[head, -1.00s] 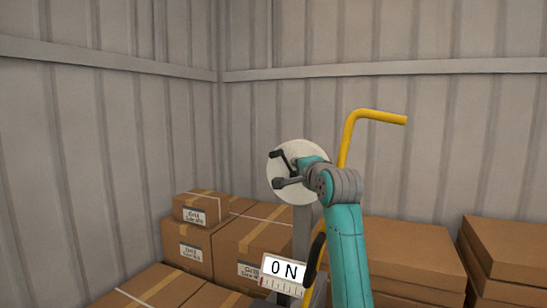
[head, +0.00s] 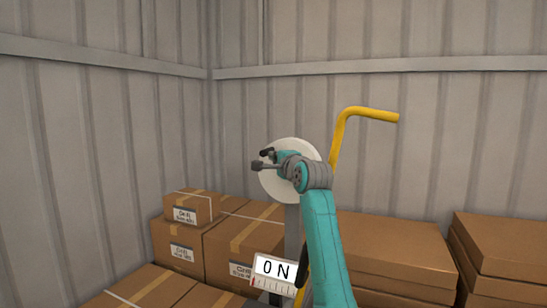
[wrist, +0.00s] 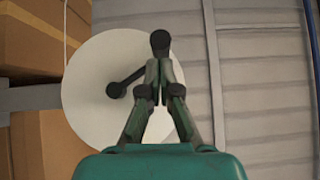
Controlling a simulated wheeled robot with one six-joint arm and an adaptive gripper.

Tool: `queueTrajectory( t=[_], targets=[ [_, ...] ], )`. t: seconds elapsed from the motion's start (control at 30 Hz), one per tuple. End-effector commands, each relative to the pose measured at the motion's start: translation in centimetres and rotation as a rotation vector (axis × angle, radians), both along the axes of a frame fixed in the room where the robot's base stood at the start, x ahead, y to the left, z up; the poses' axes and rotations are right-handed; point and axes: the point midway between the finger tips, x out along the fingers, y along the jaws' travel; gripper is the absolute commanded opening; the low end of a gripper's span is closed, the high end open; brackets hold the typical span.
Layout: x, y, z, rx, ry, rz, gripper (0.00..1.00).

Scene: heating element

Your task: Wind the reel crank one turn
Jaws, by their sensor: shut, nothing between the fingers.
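The reel is a white disc (head: 290,190) on a grey post, partly covered by my arm in the head view. Its face also shows in the wrist view (wrist: 85,110). The dark crank (wrist: 130,80) runs from the hub up and right to a round black knob (wrist: 160,40). In the head view the crank end (head: 267,152) is a small dark shape at the disc's upper left. My gripper (wrist: 160,68) is shut and empty, its fingertips just below the knob in the wrist view. I cannot tell whether they touch it. The fingertips are hard to separate from the crank in the head view.
A yellow bent bar (head: 345,125) rises right of the reel. A white ON sign (head: 275,268) stands below it. Stacked cardboard boxes (head: 185,240) fill the left, and more boxes (head: 400,255) stand at right. Ribbed metal walls (head: 450,140) close off the back.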

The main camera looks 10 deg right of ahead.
Motion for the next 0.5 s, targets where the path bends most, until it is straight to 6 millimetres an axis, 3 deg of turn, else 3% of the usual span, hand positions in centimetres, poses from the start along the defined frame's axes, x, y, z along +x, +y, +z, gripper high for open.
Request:
queueTrajectory(
  t=[0.2, 0.5],
  targets=[
    [1.14, 0.17, 0.01, 0.000, 0.000, 0.000, 0.00],
    [1.22, 0.18, 0.04, 0.000, -0.001, 0.000, 0.00]
  ],
)
